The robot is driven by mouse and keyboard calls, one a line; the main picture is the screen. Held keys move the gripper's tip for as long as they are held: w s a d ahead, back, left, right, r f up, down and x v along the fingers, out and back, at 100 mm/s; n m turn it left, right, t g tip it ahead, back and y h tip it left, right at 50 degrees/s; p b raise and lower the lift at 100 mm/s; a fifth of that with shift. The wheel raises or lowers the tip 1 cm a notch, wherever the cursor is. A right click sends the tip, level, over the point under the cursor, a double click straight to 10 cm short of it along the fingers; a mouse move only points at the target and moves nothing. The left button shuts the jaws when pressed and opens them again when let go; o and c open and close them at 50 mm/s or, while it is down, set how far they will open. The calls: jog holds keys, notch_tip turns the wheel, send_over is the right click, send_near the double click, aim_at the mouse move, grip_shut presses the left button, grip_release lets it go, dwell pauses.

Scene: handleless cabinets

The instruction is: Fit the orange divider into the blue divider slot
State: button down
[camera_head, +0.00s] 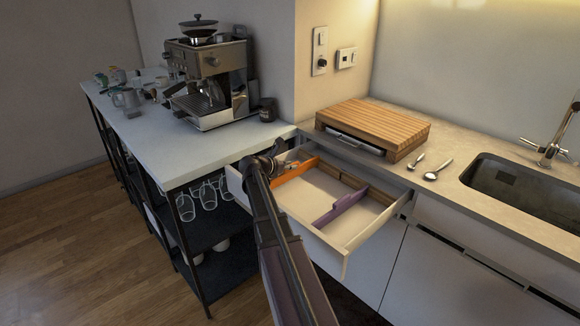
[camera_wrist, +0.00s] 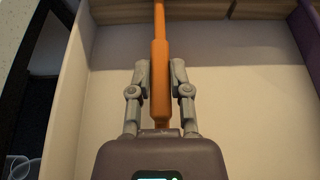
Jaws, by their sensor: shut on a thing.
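The orange divider (camera_head: 294,172) is in the open drawer (camera_head: 345,255), toward its left side. In the wrist view the orange divider (camera_wrist: 160,60) runs straight away from me between my fingers. My gripper (camera_wrist: 160,75) is shut on it, one finger on each side. In the head view my gripper (camera_head: 262,165) is at the drawer's left edge, and my arm hides part of the drawer. A purple divider (camera_head: 340,206) stands inside the drawer to the right of the orange one. I see no clearly blue slot. Whether the orange divider is seated in a slot cannot be told.
A wooden cutting board (camera_head: 375,125) and two spoons (camera_head: 432,172) lie on the counter beside the sink (camera_head: 530,190). A coffee machine (camera_head: 210,80) stands on the shelf unit at left, with glasses (camera_head: 205,195) below. The drawer floor between the dividers is clear.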

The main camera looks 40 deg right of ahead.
jog(key=shift+r+p, duration=0.9)
jog(key=shift+r, duration=0.15)
jog(key=shift+r, duration=0.2)
notch_tip(320, 180, up, 30)
jog(key=p, duration=3)
jog(key=shift+p, duration=0.3)
jog(key=shift+a+r, duration=0.1)
